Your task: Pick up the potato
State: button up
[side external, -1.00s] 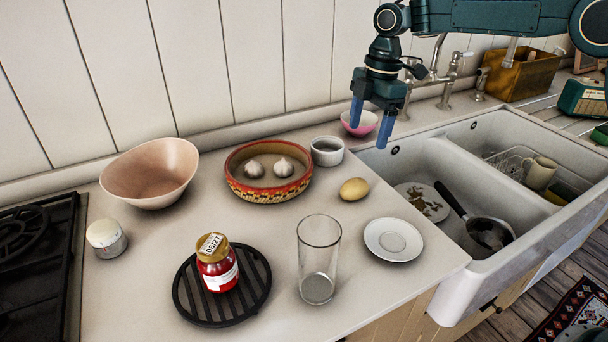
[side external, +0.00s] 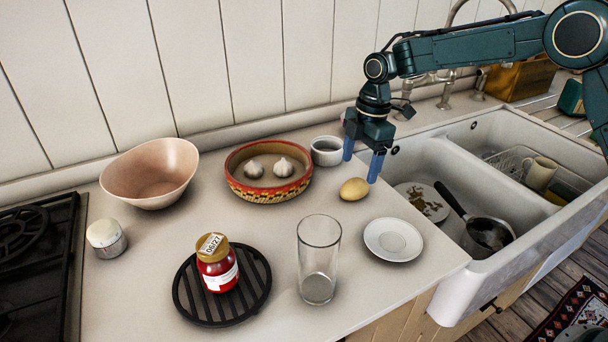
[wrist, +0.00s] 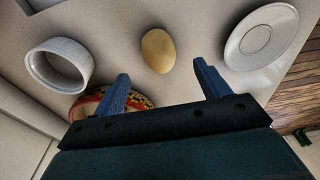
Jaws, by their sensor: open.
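The potato (side external: 354,189) is a smooth yellow-brown oval lying on the pale worktop, right of the patterned bowl. It also shows in the wrist view (wrist: 158,50), ahead of my fingertips and between their lines. My gripper (side external: 362,164) has two blue fingers, spread apart and empty, pointing down above and just behind the potato. In the wrist view my gripper (wrist: 162,84) is open with nothing between the fingers. One fingertip overlaps the potato's right edge in the side view; I cannot tell whether they touch.
A red and yellow bowl (side external: 268,194) with garlic, a small white ramekin (side external: 327,151), a white saucer (side external: 393,240) and a tall glass (side external: 319,260) surround the potato. The sink (side external: 440,160) is to the right. A jar (side external: 217,266) stands on a black trivet (side external: 258,281).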

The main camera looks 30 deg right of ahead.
aim_at(356, 180)
jog(key=shift+f, duration=0.2)
jog(key=shift+a+f, duration=0.2)
jog(key=shift+f, duration=2.35)
jog(key=c, duration=1.1)
jog(key=shift+r, duration=5.05)
